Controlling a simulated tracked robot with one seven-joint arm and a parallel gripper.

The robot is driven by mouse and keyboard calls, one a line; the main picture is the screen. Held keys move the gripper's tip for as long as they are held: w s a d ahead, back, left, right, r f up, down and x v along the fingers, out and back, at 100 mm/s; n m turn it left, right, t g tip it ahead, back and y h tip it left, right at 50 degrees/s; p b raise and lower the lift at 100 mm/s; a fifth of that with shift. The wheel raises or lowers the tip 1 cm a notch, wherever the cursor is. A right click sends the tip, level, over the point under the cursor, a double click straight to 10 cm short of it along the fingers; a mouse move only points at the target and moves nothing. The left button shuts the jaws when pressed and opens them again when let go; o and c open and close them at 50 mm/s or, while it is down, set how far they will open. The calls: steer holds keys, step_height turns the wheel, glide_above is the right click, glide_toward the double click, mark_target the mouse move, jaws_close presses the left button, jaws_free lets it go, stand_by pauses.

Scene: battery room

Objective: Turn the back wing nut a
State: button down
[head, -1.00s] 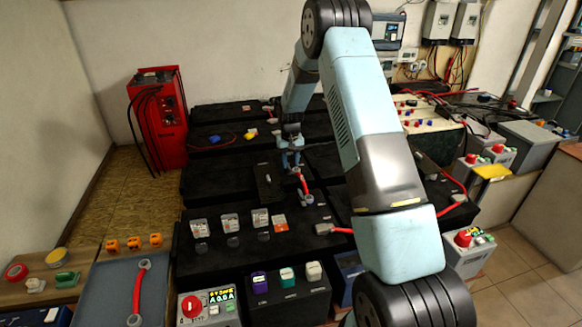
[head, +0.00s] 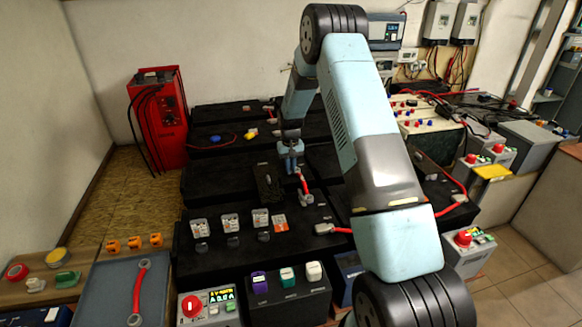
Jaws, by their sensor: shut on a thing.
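My gripper (head: 291,165) points down over the black battery block in the middle of the bench, at the back end of a short red cable link (head: 304,183). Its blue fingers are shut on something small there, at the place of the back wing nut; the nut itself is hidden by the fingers. The front end of the red link, with a grey lug (head: 306,198), lies nearer to me and is free of the gripper.
A dark ribbed block (head: 267,182) stands just left of the gripper. Several grey-and-white switches (head: 230,222) and an orange-labelled one (head: 279,223) stand in front. A red charger (head: 158,115) stands at the back left. A tray (head: 108,290) holds another red link.

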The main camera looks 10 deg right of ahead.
steer(key=shift+d, duration=0.1)
steer(key=shift+m, duration=0.3)
steer(key=m, duration=0.1)
steer(key=a+m, duration=0.1)
steer(key=m, duration=0.6)
steer(key=shift+w+a, duration=0.25)
steer(key=shift+a, duration=0.1)
steer(key=m, duration=0.4)
steer(key=shift+w+a+m, duration=0.25)
steer(key=shift+w+m, duration=0.05)
steer(key=shift+w, duration=0.05)
steer(key=shift+w+a+m, duration=0.1)
steer(key=shift+w+m, duration=0.1)
steer(key=shift+m, duration=0.95)
steer(key=shift+w+m, duration=0.2)
steer(key=shift+m, duration=0.95)
steer(key=c, duration=1.2)
jaws_free()
steer(key=shift+o, duration=0.2)
